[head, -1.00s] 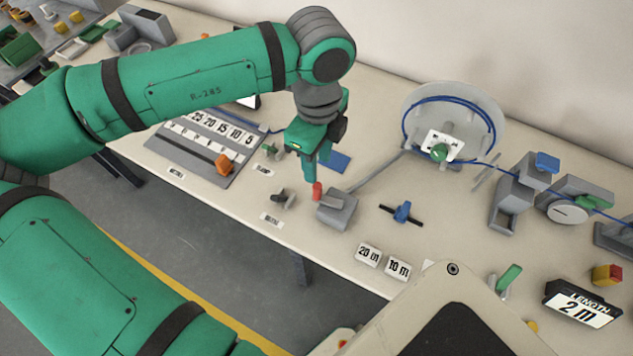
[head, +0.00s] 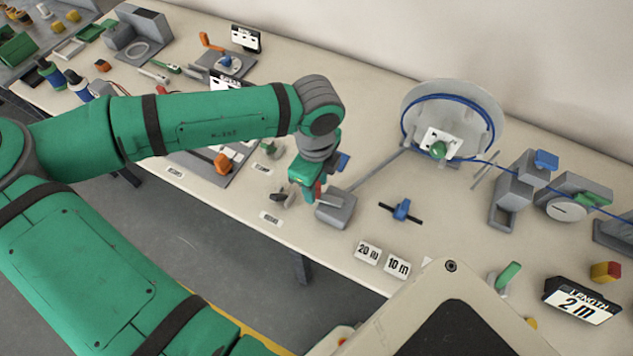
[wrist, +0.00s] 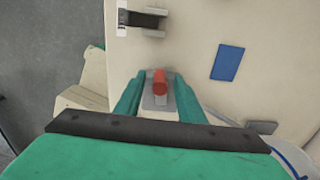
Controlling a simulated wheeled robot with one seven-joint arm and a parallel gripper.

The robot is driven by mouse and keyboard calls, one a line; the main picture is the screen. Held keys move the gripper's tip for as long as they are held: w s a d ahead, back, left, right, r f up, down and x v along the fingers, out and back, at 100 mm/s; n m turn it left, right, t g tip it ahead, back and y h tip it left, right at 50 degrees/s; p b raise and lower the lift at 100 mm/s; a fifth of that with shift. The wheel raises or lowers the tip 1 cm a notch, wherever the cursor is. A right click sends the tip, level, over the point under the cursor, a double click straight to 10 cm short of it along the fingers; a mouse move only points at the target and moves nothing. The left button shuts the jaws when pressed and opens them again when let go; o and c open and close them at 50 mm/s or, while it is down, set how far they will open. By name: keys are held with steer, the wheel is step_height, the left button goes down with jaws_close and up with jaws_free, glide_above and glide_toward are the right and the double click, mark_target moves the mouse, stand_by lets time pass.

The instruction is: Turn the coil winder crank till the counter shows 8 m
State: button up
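The red crank handle (head: 318,189) stands at the grey winder box (head: 338,208), from which a grey bar runs toward the reel (head: 410,92) with blue cable. The counter (head: 580,304) reads LENGTH 2 m. My gripper (head: 309,192) points down at the crank handle and partly hides it. In the wrist view, the red handle (wrist: 159,80) lies between the two green fingers of my gripper (wrist: 158,88). Gaps show on both sides, so the fingers look open around it and not closed on it.
A blue knob (head: 401,210) on a dark slot lies right of the winder box. Tiles marked 20 m (head: 368,252) and 10 m (head: 397,266) lie near the front edge. A green lever (head: 508,275) stands before the counter. A blue pad (wrist: 228,62) lies flat nearby.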

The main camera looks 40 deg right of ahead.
steer(key=shift+s, duration=0.1)
jaws_close()
steer(key=shift+d, duration=0.2)
steer(key=d+m, duration=0.1)
steer(key=m, duration=0.2)
steer(key=d+m, duration=0.2)
steer(key=m, duration=0.1)
steer(key=d+m, duration=0.1)
steer(key=m, duration=0.3)
steer(key=shift+w+d, duration=0.15)
steer(key=shift+w, duration=0.1)
steer(key=shift+s+d+m, duration=0.1)
steer(key=shift+d+m, duration=0.15)
steer(key=shift+m, duration=0.4)
steer(key=shift+s+d+m, duration=0.1)
steer(key=shift+d+m, duration=0.1)
steer(key=shift+m, duration=0.45)
